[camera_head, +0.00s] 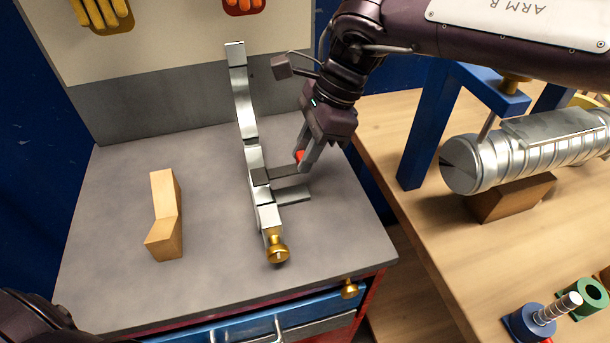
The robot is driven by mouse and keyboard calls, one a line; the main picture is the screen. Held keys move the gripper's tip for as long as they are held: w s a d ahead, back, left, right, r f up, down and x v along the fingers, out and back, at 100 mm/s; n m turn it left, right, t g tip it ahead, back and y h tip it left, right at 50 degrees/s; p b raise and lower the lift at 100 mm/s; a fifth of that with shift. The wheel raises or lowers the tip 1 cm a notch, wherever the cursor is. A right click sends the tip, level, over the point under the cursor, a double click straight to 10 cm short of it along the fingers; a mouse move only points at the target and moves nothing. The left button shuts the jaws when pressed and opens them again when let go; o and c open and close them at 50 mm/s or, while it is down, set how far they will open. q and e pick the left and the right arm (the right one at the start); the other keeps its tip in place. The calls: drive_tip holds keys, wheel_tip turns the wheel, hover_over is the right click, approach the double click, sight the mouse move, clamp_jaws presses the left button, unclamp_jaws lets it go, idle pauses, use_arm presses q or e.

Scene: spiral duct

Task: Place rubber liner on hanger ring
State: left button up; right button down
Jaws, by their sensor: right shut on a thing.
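The hanger ring (244,105) is a pale metal curved strap with a brass knob (277,250) at its near end, standing on the grey bench top. My right gripper (304,160) reaches down just right of the ring's lower part. It is shut on a dark grey strip, which looks like the rubber liner (284,172). The liner's left end meets or overlaps the ring; I cannot tell whether it is seated. A small red part shows at the fingertips. A lighter grey flat piece (291,195) lies just nearer.
An angled wooden block (165,216) stands left of the ring. On the wooden table (540,250) at right are a blue frame (429,125), a spiral duct (530,148) on a wooden cradle (512,197), and a blue spool (530,322). The bench's front left is clear.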

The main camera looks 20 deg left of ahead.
wheel_tip(320, 180, down, 6)
drive_tip(key=c, duration=1.3)
unclamp_jaws()
drive_tip(key=shift+o, duration=0.2)
drive_tip(key=shift+r, duration=0.1)
drive_tip(key=v, duration=1.2)
